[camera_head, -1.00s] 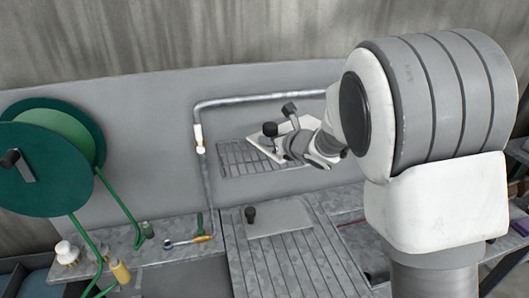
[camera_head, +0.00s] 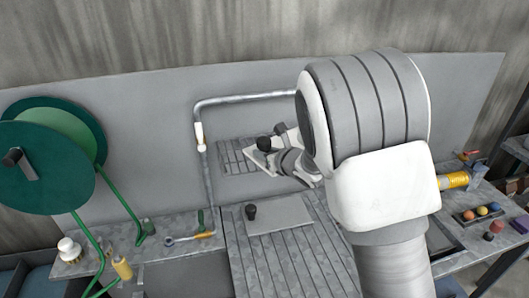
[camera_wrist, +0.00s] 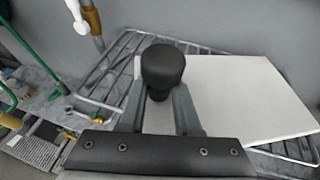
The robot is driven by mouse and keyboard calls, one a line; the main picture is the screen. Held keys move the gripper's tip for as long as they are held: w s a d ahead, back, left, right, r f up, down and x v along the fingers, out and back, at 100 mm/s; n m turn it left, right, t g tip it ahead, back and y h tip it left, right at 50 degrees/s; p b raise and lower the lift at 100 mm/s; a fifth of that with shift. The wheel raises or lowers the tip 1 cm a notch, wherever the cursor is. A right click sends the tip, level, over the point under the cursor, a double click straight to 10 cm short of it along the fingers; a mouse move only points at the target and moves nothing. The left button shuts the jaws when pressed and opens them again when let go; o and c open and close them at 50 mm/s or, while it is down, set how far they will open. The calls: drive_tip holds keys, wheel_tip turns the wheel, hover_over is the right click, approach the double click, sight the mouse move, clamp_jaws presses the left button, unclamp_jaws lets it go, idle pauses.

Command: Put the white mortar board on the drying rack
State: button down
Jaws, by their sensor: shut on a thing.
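The white mortar board (camera_wrist: 245,95) has a black knob (camera_wrist: 162,66) on it. My gripper (camera_wrist: 160,112) is shut on the board by this knob. In the head view my gripper (camera_head: 284,158) is over the drying rack, and only a corner of the white board (camera_head: 257,158) shows; my arm hides the rest. The drying rack is a wire grid (camera_head: 230,157) on the back wall. In the wrist view its wires (camera_wrist: 115,62) show beyond and beside the board. The board overlaps the rack; I cannot tell whether it touches the wires.
A grey board with a black knob (camera_head: 280,214) lies on the slatted bench (camera_head: 285,262) below. A green hose reel (camera_head: 45,165) stands at left. Several coloured balls (camera_head: 482,211) are at right.

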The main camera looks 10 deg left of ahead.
drive_tip(key=c, duration=0.6)
unclamp_jaws()
drive_tip(key=shift+r, duration=0.1)
drive_tip(key=shift+r+p, duration=0.1)
drive_tip(key=shift+p, duration=0.3)
drive_tip(key=shift+s+d+b, duration=0.2)
drive_tip(key=shift+b, duration=0.1)
drive_tip(key=s+d+r+m+h+b, duration=0.1)
drive_tip(key=s+d+r+m+h, duration=0.2)
drive_tip(key=s+d+m, duration=0.35)
drive_tip(key=s+d+r+m+h+b, duration=0.1)
drive_tip(key=s+d+r+m+h, duration=0.2)
drive_tip(key=d+m, duration=0.7)
drive_tip(key=s+d+r+m+h, duration=0.2)
drive_tip(key=s+d+r+m, duration=0.2)
drive_tip(key=s+d+m, duration=0.3)
drive_tip(key=s+d+f+m+g, duration=0.1)
drive_tip(key=s+d+m+g, duration=0.1)
drive_tip(key=s+m, duration=0.7)
drive_tip(key=s+d+f+m+g, duration=0.1)
drive_tip(key=s+m+g, duration=0.2)
drive_tip(key=s+m, duration=0.6)
drive_tip(key=shift+s+d+m+h, duration=0.15)
drive_tip(key=shift+d+m+h, duration=0.2)
drive_tip(key=shift+m, duration=0.9)
